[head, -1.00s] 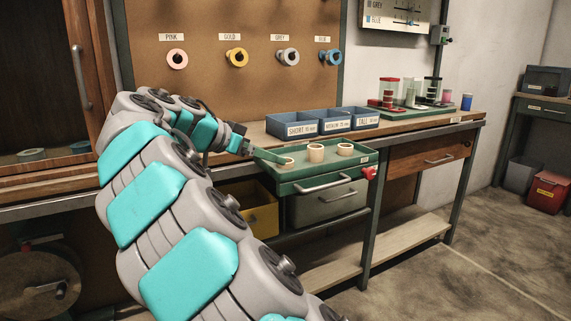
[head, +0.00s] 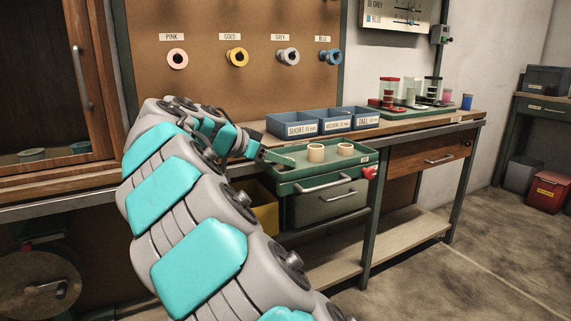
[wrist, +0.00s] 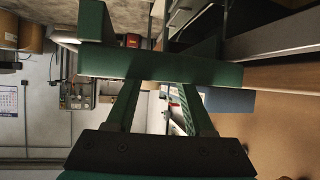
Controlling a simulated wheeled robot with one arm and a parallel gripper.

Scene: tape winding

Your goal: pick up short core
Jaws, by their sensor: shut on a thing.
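My gripper (head: 278,158) is at the left part of the green tray (head: 315,181), its green fingers low over the tray. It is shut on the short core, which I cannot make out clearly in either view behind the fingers. Two other tan cores stand upright on the tray, a middle core (head: 316,153) and a right core (head: 345,148), both apart from my gripper.
Blue bins labelled short (head: 297,125), medium (head: 336,121) and tall (head: 365,117) stand on the bench behind the tray. Coloured tape rolls hang on the pegboard (head: 230,90). A yellow bin (head: 264,210) sits below.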

